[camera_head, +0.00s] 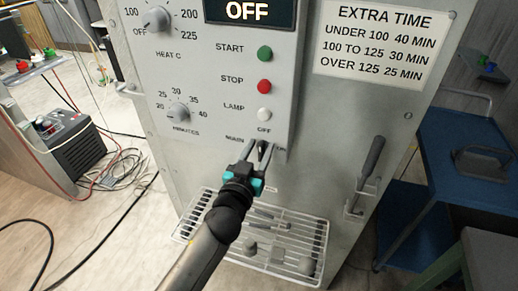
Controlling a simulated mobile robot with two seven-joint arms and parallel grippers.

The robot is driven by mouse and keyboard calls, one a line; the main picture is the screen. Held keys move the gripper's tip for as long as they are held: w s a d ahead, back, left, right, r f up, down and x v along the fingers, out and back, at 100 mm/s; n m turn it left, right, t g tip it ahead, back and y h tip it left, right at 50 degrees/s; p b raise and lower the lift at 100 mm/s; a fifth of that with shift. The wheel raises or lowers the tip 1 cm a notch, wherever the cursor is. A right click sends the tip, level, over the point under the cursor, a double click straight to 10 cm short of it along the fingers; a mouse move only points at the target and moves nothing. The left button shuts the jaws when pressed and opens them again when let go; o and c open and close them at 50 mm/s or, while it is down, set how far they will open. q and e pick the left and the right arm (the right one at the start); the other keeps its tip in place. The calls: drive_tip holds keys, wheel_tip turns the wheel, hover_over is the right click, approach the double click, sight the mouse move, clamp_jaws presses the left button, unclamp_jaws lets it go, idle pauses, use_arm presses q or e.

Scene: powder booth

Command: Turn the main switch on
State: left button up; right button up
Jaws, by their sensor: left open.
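The main switch (262,147) is a small dark lever low on the grey control panel, beside the labels MAIN and OFF. My left gripper (258,150) is open in front of it, with its fingers on either side of the lever. Whether the fingers touch the lever cannot be told. The fingers and teal-marked wrist hide part of the area under the switch. The display (248,11) at the top of the panel reads OFF. My right gripper is not in view.
Above the switch are the heat dial (158,19), minutes dial (179,113), green start button (264,53), red stop button (264,86) and white lamp (264,114). A door handle (370,165) sticks out at right. A wire rack (190,232) juts out below.

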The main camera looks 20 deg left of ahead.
use_arm(q)
drive_tip(key=shift+c, duration=0.3)
clamp_jaws()
drive_tip(key=shift+m, duration=0.4)
drive_tip(key=m, duration=0.3)
drive_tip(key=shift+d+f+m, duration=0.1)
drive_tip(key=shift+d+m, duration=0.2)
drive_tip(key=shift+d, duration=0.1)
drive_tip(key=shift+d+f+m+b, duration=0.1)
drive_tip(key=shift+d+f+m, duration=0.15)
drive_tip(key=shift+m, duration=2)
drive_tip(key=shift+d+f+m+b, duration=0.15)
drive_tip(key=shift+f+m, duration=0.25)
drive_tip(key=shift+m, duration=1.9)
drive_tip(key=shift+d+f+m+b, duration=0.1)
drive_tip(key=shift+d+f+m, duration=0.2)
drive_tip(key=shift+m, duration=1.95)
